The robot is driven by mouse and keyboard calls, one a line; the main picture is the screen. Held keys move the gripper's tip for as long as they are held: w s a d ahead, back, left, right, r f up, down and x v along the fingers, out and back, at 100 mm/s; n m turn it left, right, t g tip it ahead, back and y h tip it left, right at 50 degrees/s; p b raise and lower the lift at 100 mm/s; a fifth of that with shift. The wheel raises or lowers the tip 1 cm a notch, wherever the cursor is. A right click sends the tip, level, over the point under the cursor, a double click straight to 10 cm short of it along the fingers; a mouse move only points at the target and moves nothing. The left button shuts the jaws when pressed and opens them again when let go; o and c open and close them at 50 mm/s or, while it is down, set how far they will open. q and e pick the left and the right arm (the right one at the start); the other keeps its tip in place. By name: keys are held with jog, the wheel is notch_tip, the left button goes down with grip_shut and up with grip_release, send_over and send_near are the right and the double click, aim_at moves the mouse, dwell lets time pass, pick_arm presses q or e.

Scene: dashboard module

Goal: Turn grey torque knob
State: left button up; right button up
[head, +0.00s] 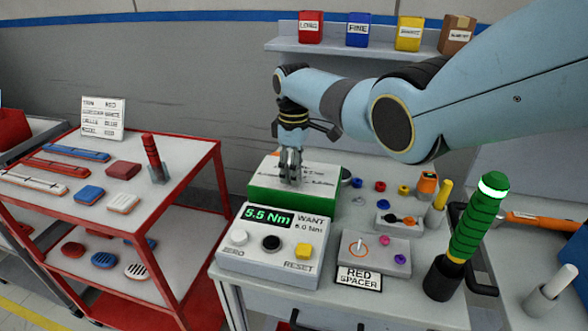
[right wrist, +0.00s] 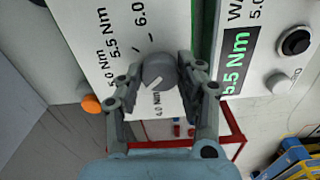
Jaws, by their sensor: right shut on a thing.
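My right gripper (head: 290,180) reaches down to the top of the green-sided box (head: 258,194) in the head view. In the right wrist view its two fingers (right wrist: 158,75) are shut on the round grey torque knob (right wrist: 158,72), one on each side. The fingers hide the knob in the head view. My left gripper is not in view.
A red cart (head: 213,150) with coloured parts stands left. Right of the box lie small coloured rings, a RED SPACER card (head: 359,279) and a green-handled tool (head: 478,225) standing in a black holder. A shelf (head: 345,51) with several coloured bins is behind.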

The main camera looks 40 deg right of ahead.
jog(key=o, duration=1.1)
jog(key=shift+o, duration=0.2)
notch_tip(320, 180, up, 12)
